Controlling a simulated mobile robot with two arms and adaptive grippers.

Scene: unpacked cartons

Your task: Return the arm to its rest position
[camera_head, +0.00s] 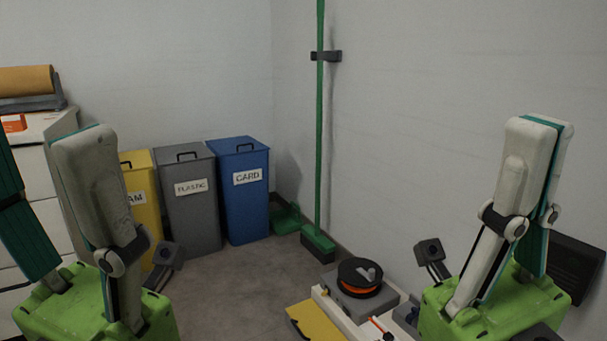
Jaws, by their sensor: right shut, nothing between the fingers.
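My right arm stands folded at the right, its pale links and teal edges rising above a green housing. My right gripper (541,333) shows only as a dark part at the bottom edge, cut off by the frame. It is shut, with nothing seen held in it. My left arm is folded in much the same way at the left. I cannot make out my left gripper; it is hidden or outside the frame.
Yellow (142,190), grey (188,215) and blue (246,205) bins stand by the back wall. A black and orange round item (360,272) lies between my arms. The grey floor (235,280) is clear ahead.

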